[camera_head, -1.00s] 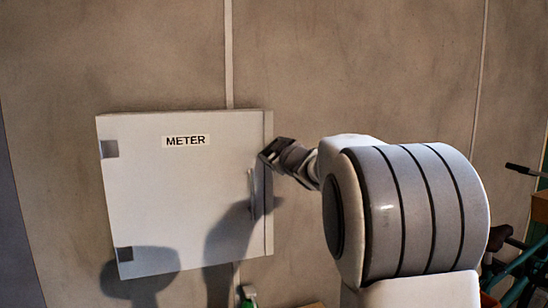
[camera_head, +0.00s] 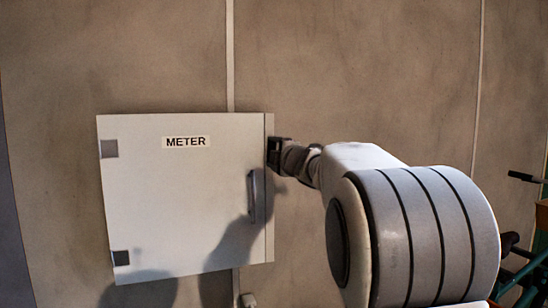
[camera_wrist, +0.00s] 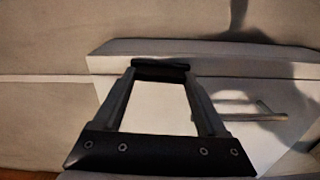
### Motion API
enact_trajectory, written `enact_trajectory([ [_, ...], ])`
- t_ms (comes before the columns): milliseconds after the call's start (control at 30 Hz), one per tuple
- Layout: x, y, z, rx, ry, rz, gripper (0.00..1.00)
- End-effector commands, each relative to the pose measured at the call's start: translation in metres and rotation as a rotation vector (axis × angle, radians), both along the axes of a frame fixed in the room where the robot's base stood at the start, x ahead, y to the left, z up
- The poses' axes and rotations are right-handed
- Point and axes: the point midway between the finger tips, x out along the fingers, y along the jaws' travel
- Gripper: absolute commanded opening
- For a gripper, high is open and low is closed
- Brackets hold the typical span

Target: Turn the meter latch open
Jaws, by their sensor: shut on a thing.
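The meter box (camera_head: 180,205) is a pale cabinet on the wall with a METER label; its door looks shut. A vertical bar handle (camera_head: 252,195) is on the door near its right edge; it also shows in the wrist view (camera_wrist: 255,114), apart from my fingers. My gripper (camera_head: 274,155) is at the box's upper right edge, above and right of the handle. In the wrist view my gripper (camera_wrist: 160,70) has its dark fingertips together at the box edge. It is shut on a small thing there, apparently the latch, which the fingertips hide.
Two grey hinges (camera_head: 109,148) are on the door's left side. A bare concrete wall (camera_head: 390,80) surrounds the box, with a vertical pipe (camera_head: 229,60) behind it. A green bicycle-like object (camera_head: 525,265) stands at the lower right.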

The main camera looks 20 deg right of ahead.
Motion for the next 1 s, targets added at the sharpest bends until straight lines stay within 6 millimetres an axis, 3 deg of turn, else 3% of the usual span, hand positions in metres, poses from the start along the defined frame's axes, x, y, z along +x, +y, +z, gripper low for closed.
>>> enact_trajectory([
  [733,0.0,-0.0005,-0.0006,-0.089,0.001,-0.001,0.19],
  [767,0.0,-0.0004,-0.0006,-0.089,0.001,-0.001,0.79],
  [900,0.0,-0.0004,-0.0005,-0.088,0.001,-0.001,1.0],
  [1000,0.0,-0.0003,-0.0005,-0.087,0.001,0.0,1.0],
])
